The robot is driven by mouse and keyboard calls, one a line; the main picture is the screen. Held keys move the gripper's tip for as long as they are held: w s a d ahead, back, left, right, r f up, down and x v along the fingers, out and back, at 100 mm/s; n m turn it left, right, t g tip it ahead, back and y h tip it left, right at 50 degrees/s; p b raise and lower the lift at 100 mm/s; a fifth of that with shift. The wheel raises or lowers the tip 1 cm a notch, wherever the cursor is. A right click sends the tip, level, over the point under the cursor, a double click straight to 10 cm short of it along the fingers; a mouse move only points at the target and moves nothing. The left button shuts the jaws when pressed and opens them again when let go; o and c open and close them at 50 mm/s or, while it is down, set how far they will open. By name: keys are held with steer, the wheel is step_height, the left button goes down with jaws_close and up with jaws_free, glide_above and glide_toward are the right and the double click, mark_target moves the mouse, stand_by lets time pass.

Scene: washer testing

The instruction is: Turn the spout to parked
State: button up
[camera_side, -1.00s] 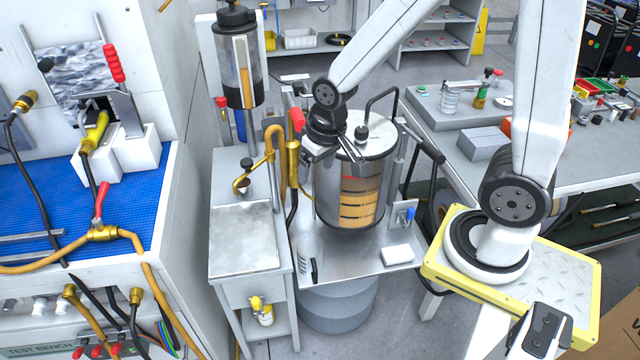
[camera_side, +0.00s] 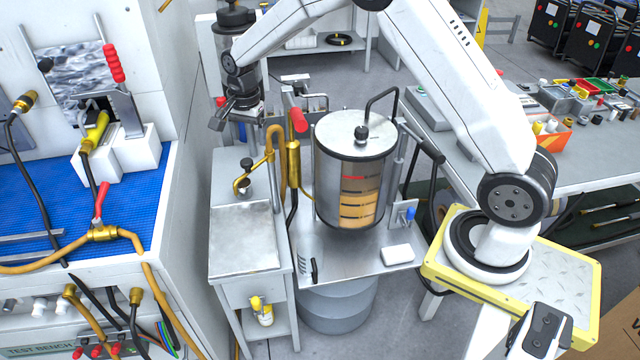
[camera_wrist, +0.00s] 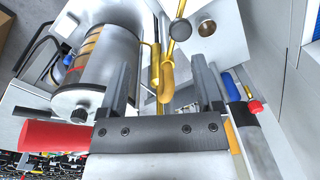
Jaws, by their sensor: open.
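The brass spout (camera_side: 260,166) reaches down and left from an upright brass pipe beside the metal tank, over the grey stand. A black knob (camera_side: 246,164) sits near its end, above a small cup (camera_side: 241,186). In the wrist view the brass pipe bend (camera_wrist: 168,82) shows between my fingers, seemingly farther off, and the knob (camera_wrist: 180,29) lies above it. My gripper (camera_side: 217,122) is open and empty, up and to the left of the spout and clear of it. Its open fingers also show in the wrist view (camera_wrist: 165,88).
The metal tank (camera_side: 334,170) stands to the right of the spout. A red-handled lever (camera_side: 298,119) stands close to the pipe. A dark-capped cylinder (camera_side: 238,50) is behind my gripper. The stand's flat top (camera_side: 245,238) is bare in front.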

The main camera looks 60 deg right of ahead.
mark_target(246, 161)
steer(key=shift+w+d+f+m, duration=0.2)
steer(key=shift+w+f+m, duration=0.05)
steer(key=shift+w+m, duration=0.35)
steer(key=shift+w+d+f+m, duration=0.15)
steer(key=shift+w+f+m, duration=0.15)
steer(key=shift+w+m, duration=0.25)
steer(key=shift+w+d+f+m, duration=0.25)
steer(key=shift+w+m, duration=0.2)
steer(key=shift+w, duration=0.25)
steer(key=shift+f, duration=0.1)
steer(key=shift+a+f, duration=0.1)
steer(key=shift+f, duration=3.7)
jaws_close()
